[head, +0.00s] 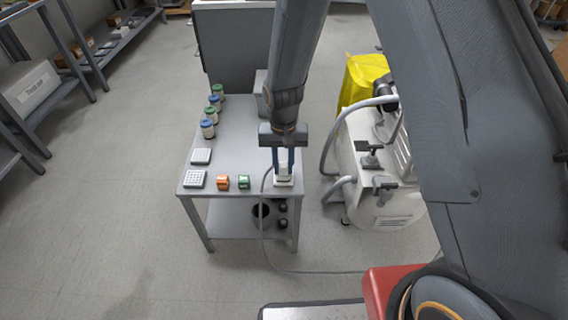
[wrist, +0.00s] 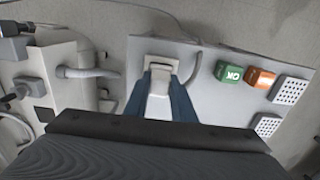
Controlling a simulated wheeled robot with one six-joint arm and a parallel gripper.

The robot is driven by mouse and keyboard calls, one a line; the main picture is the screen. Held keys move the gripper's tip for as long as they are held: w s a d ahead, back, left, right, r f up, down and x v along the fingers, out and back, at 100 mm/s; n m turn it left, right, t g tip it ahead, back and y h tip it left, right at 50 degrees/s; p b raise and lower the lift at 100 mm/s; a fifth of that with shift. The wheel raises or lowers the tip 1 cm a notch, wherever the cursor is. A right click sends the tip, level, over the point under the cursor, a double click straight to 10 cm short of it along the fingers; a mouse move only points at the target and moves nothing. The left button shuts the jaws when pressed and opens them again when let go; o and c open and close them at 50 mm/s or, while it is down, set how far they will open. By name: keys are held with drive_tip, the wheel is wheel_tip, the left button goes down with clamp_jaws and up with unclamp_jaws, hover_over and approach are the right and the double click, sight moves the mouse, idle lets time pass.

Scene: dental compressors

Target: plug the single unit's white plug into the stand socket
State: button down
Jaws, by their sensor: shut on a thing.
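My gripper (head: 284,168) is over the near right corner of the small grey table and is shut on the white plug (wrist: 159,84). In the wrist view my two blue fingers (wrist: 160,98) stand on either side of the plug. The stand socket, a pale square block (head: 284,182), sits on the tabletop directly under the plug; it also shows in the wrist view (wrist: 161,64). The plug is at the socket, touching or nearly so; I cannot tell how deep it sits. A thin grey cable (head: 262,222) hangs from there to the floor.
The table (head: 232,140) bears an orange block (head: 223,182), a green block (head: 244,182), two white keypad-like pieces (head: 194,179) and several jars (head: 213,112). A white compressor unit (head: 362,190) with grey hoses stands close on the right. Floor to the left is clear.

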drive_tip(key=shift+f, duration=0.25)
idle(0.6)
drive_tip(key=c, duration=0.9)
unclamp_jaws()
drive_tip(key=shift+c, duration=0.2)
drive_tip(key=shift+r, duration=0.15)
drive_tip(key=shift+r+p, duration=2.95)
drive_tip(key=shift+r, duration=0.45)
drive_tip(key=shift+d+r, duration=0.1)
drive_tip(key=shift+r, duration=0.1)
drive_tip(key=s+d+r+p, duration=0.3)
drive_tip(key=s+d+r, duration=0.2)
drive_tip(key=s+r, duration=0.2)
drive_tip(key=s+d+r+p, duration=0.4)
drive_tip(key=s+d+r, duration=0.2)
drive_tip(key=r, duration=0.6)
drive_tip(key=s+d+r+p, duration=0.4)
drive_tip(key=s+d+r, duration=0.2)
drive_tip(key=s+r, duration=0.3)
drive_tip(key=shift+s+r, duration=0.3)
drive_tip(key=shift+r, duration=0.25)
